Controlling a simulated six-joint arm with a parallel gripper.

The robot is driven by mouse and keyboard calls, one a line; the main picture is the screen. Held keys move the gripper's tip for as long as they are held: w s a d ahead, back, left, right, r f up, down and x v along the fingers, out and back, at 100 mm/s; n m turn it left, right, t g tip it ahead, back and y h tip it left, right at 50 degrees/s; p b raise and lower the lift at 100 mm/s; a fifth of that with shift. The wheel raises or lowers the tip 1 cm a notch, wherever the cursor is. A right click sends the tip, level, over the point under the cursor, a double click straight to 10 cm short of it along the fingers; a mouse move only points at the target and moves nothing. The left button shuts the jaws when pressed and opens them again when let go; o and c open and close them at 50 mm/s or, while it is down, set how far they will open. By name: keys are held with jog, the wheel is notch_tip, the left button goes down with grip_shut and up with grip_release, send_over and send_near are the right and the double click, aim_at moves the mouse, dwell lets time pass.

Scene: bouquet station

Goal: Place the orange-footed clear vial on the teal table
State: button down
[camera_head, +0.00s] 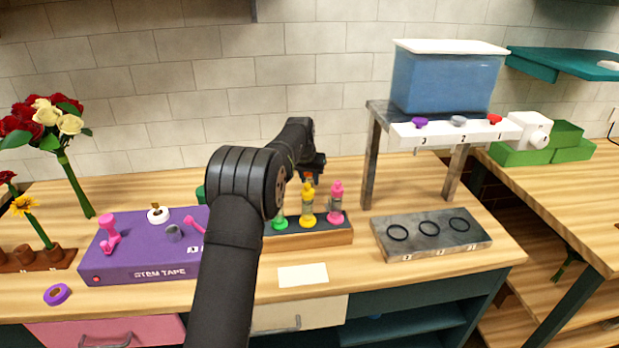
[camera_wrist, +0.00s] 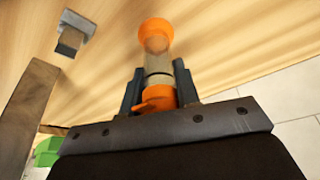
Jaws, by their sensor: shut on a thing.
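My gripper (camera_wrist: 158,76) is shut on the orange-footed clear vial (camera_wrist: 157,44). In the wrist view the vial's round orange foot points away from me, and its orange top part lies between the fingers. In the head view my gripper (camera_head: 313,168) is above and behind the vial rack, partly hidden by my arm, with a small bit of orange at it. A teal tabletop (camera_head: 540,63) shows at the far upper right, with a white round piece on it, cut off by the picture's edge.
A wooden rack (camera_head: 310,238) holds green, yellow and pink vials below my gripper. A blue tank (camera_head: 445,82) stands on a raised stand with valves at right. A grey tray (camera_head: 430,238) with three rings lies before it. A purple stem tape box (camera_head: 145,250) is left.

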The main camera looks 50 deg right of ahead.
jog(key=c, duration=1.1)
grip_release()
jog(key=v, duration=1.2)
jog(key=shift+a, duration=0.1)
